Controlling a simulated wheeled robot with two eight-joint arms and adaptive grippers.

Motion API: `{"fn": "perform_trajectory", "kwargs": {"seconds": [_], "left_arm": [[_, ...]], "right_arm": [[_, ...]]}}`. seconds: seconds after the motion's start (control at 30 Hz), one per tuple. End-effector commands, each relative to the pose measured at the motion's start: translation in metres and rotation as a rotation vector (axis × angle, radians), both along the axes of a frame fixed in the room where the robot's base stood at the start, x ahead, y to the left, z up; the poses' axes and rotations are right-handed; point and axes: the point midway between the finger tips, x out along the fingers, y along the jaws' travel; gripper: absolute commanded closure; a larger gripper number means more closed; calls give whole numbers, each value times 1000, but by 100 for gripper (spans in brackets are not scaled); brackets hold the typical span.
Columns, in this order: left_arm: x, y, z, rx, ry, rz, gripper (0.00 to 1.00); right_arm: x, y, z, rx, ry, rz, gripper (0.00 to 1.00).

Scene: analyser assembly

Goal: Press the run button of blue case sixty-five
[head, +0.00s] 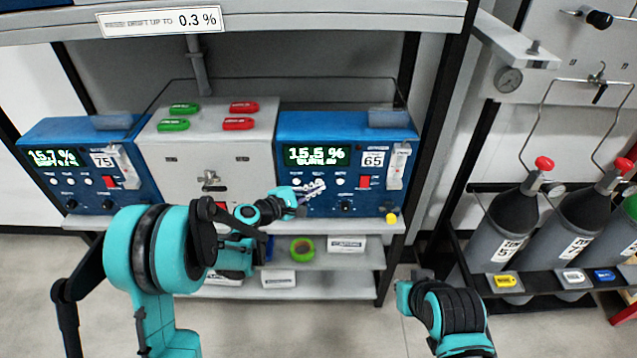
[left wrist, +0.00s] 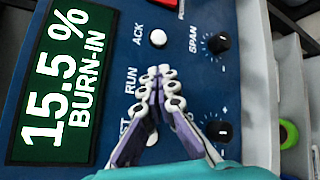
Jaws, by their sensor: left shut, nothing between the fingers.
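Blue case sixty-five (head: 328,208) stands on the upper shelf at the right, with a white 65 label (head: 373,160). Its green display (left wrist: 60,85) reads 15.5 % BURN-IN. My left gripper (head: 319,184) is shut and empty, its fingertips at the case's front panel in the row of white buttons. In the left wrist view the closed fingertips (left wrist: 161,73) are beside the RUN lettering (left wrist: 131,80). The run button itself is hidden behind the fingers, and I cannot tell whether they touch it. The white ACK button (left wrist: 158,38) is clear. My right gripper is not in view.
Two dark knobs (left wrist: 219,43) are on the panel beside the fingers. A grey case (head: 205,150) with red and green tags stands left of case sixty-five, then blue case 75 (head: 128,201). Gas cylinders (head: 505,235) stand at the right. A yellow knob (head: 391,218) is at the shelf edge.

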Motion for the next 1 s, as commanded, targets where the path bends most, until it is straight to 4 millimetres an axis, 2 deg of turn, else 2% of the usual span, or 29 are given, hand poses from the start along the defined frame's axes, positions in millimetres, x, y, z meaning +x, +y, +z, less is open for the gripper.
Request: {"fn": "perform_trajectory", "kwargs": {"seconds": [0.3,0.67,1.0], "left_arm": [[-15,0,-1,0,0,0,100],[-18,0,0,0,0,0,100],[-50,0,-1,0,0,0,100]], "right_arm": [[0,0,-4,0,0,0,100],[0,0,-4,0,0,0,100],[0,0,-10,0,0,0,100]]}}
